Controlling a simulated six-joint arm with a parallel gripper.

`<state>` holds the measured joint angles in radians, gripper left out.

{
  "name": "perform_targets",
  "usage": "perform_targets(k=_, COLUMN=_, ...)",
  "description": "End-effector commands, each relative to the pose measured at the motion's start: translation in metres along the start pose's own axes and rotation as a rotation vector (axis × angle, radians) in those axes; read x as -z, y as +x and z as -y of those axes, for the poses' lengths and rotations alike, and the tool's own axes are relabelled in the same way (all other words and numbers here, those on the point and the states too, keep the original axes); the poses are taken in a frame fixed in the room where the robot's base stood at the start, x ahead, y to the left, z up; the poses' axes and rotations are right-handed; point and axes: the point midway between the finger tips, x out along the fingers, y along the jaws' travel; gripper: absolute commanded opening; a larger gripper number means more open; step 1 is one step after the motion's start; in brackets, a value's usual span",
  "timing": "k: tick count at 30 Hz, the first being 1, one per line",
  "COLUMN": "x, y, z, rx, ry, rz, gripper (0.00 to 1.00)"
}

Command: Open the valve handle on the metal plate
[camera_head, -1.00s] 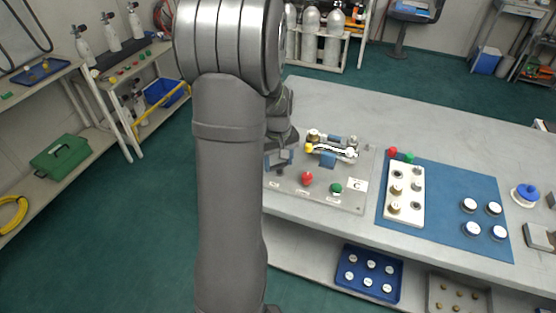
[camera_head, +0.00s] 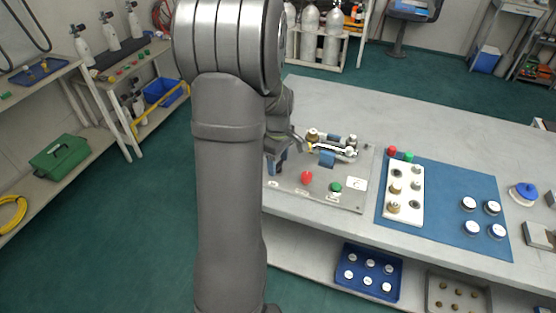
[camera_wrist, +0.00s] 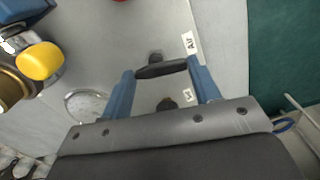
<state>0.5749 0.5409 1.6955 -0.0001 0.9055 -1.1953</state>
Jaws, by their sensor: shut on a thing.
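The metal plate (camera_head: 345,200) lies on the near left part of the bench and also fills much of the wrist view (camera_wrist: 220,30). The black valve handle (camera_wrist: 162,69) is in the wrist view, beside a label reading "AIR". My gripper (camera_wrist: 161,70) has its two blue fingers at the handle's two ends and is shut on it.
The plate also bears a red knob (camera_head: 306,178), a green knob (camera_head: 335,188) and metal fittings (camera_head: 340,150). A yellow knob (camera_wrist: 40,61) and a round gauge (camera_wrist: 86,104) are near my left finger. A blue mat (camera_head: 450,185) lies to the right.

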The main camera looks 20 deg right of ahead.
Motion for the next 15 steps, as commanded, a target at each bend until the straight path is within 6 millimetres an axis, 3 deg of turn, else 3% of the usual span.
perform_targets(k=13, x=0.0004, y=-0.0011, z=-0.0007, rx=-0.003, ry=-0.009, rz=-0.002, gripper=0.34)
perform_targets(k=14, x=0.0004, y=-0.0011, z=-0.0007, rx=-0.003, ry=-0.008, rz=-0.002, gripper=0.62)
perform_targets(k=15, x=0.0004, y=-0.001, z=-0.0007, rx=-0.002, ry=-0.008, rz=-0.001, gripper=0.7)
